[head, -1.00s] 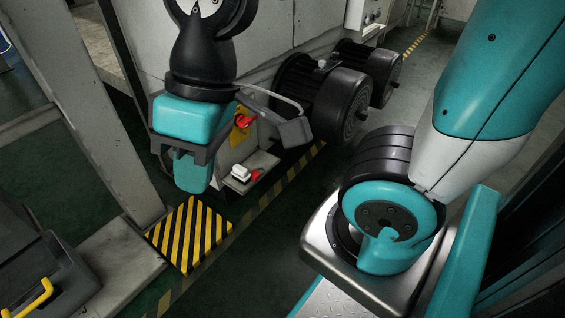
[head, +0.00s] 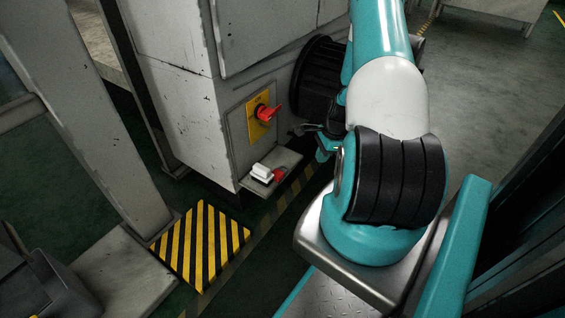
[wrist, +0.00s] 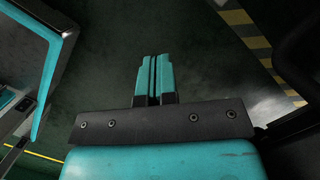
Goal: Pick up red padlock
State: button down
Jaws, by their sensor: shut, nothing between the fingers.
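A small red object, which looks like the red padlock (head: 279,174), lies on a small grey shelf (head: 256,187) low on the cabinet's side. It is beside a white block (head: 262,172). My gripper shows in the wrist view (wrist: 155,60) with its teal fingers shut together and nothing between them. In the head view only a bit of the gripper end shows, to the right of the shelf, and my arm hides the rest. It is apart from the padlock. The padlock is not visible in the wrist view, which shows mostly dark floor.
A red rotary switch (head: 267,112) on a yellow plate is above the shelf on the grey cabinet (head: 185,100). A black motor (head: 312,80) stands right of it, partly behind my arm. A yellow-black striped plate (head: 200,245) lies in front. A grey post (head: 85,120) rises at left.

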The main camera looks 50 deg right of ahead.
aim_at(287, 170)
jog(key=w+a+b, duration=0.1)
jog(key=w+a, duration=0.1)
jog(key=a, duration=0.1)
jog(key=w+a+f+b, duration=0.1)
jog(key=w+a+b, duration=0.1)
jog(key=w+a, duration=0.1)
jog(key=w+a+b, duration=0.1)
jog(key=w+a, duration=0.1)
jog(key=shift+w+a+f+b, duration=0.2)
jog(key=shift+a+b, duration=0.1)
jog(key=shift+a, duration=0.1)
jog(key=shift+s+f, duration=0.1)
jog(key=shift+f, duration=0.35)
jog(key=shift+s+d+p, duration=0.45)
jog(key=shift+s+d, duration=0.5)
jog(key=shift+d, duration=0.2)
